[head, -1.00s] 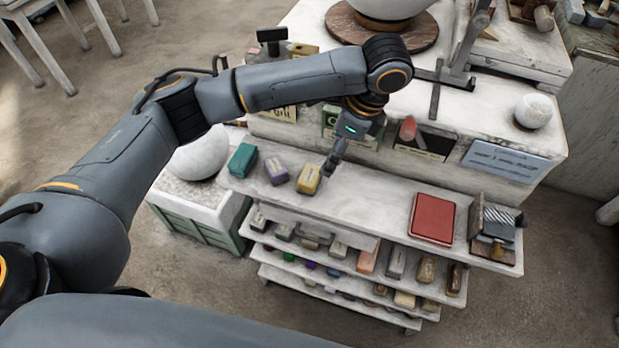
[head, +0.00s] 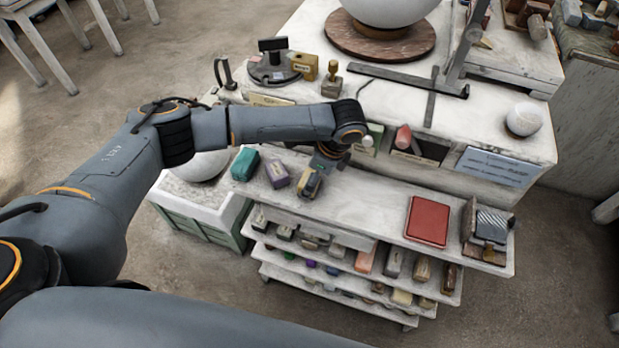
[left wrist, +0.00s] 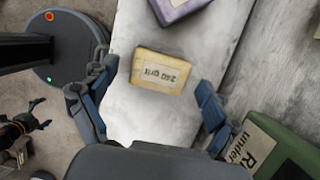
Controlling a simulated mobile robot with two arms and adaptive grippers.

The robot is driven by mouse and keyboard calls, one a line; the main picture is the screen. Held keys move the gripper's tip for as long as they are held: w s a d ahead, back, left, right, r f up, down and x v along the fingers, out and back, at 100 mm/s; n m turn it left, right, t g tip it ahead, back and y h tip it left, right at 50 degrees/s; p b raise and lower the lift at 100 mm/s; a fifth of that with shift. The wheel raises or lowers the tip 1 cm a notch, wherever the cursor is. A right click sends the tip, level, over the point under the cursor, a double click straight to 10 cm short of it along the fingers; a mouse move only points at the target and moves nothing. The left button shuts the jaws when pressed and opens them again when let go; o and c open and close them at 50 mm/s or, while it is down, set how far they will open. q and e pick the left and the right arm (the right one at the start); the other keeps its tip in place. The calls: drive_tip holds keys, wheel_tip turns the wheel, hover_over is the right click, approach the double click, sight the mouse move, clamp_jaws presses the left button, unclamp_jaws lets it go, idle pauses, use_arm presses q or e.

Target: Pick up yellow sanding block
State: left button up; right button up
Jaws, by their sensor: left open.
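The yellow sanding block (head: 305,187) lies on the top shelf of the white rack, at the right end of a short row of blocks. My left gripper (head: 318,177) is right over it and partly hides it in the head view. In the left wrist view the yellow block (left wrist: 160,73), labelled "240 grit", lies between the spread fingers of my open left gripper (left wrist: 156,80). There is a gap on each side, and the fingers do not appear to touch it.
A purple block (head: 277,174) and a teal block (head: 245,163) lie to the left on the same shelf. A red pad (head: 427,220) lies farther right, with bare shelf between. The white counter (head: 370,95) rises behind the shelf. Lower shelves hold many small blocks.

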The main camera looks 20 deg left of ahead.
use_arm(q)
drive_tip(key=shift+a+f, duration=0.2)
drive_tip(key=shift+f, duration=0.45)
drive_tip(key=c, duration=1.2)
drive_tip(key=shift+r, duration=0.2)
drive_tip(key=shift+c, duration=0.2)
drive_tip(key=shift+r+b, duration=0.25)
drive_tip(key=shift+b, duration=0.1)
drive_tip(key=b+v, duration=0.1)
drive_tip(key=v, duration=0.1)
drive_tip(key=shift+s+r, duration=0.2)
drive_tip(key=shift+r, duration=0.15)
drive_tip(key=s+d+r+b, duration=0.2)
drive_tip(key=s+d+r, duration=0.7)
drive_tip(key=shift+s+d+r, duration=0.25)
drive_tip(key=shift+s+r, duration=0.05)
